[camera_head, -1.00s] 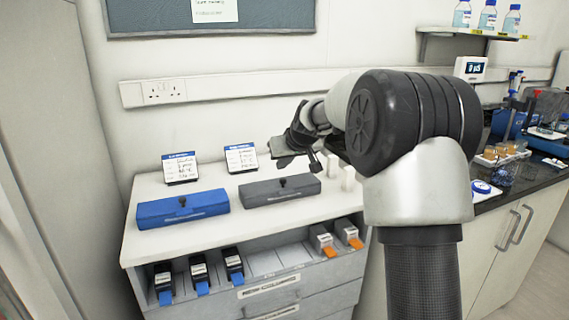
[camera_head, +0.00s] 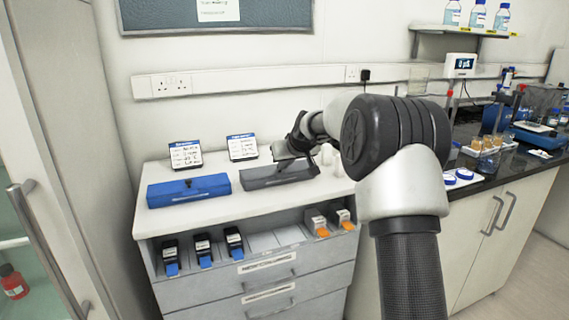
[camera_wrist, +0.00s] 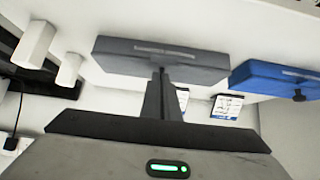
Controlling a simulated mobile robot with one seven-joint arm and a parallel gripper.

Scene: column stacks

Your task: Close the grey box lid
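The grey box (camera_head: 262,179) sits on the white cabinet top, right of the blue box. Its lid looks down flat, much like the blue box's lid. My gripper (camera_head: 291,160) is above the right part of the grey box and hides some of its lid. In the wrist view the grey box (camera_wrist: 120,57) spans the upper middle, with a small dark knob at its near edge. My gripper's fingers (camera_wrist: 162,78) look together, with their tips at that knob. I cannot tell if they touch it.
The blue box (camera_head: 188,190) is close on the left. Two label cards (camera_head: 185,154) stand behind the boxes. White blocks (camera_wrist: 35,42) stand beside the grey box. The front strip of the top is clear.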

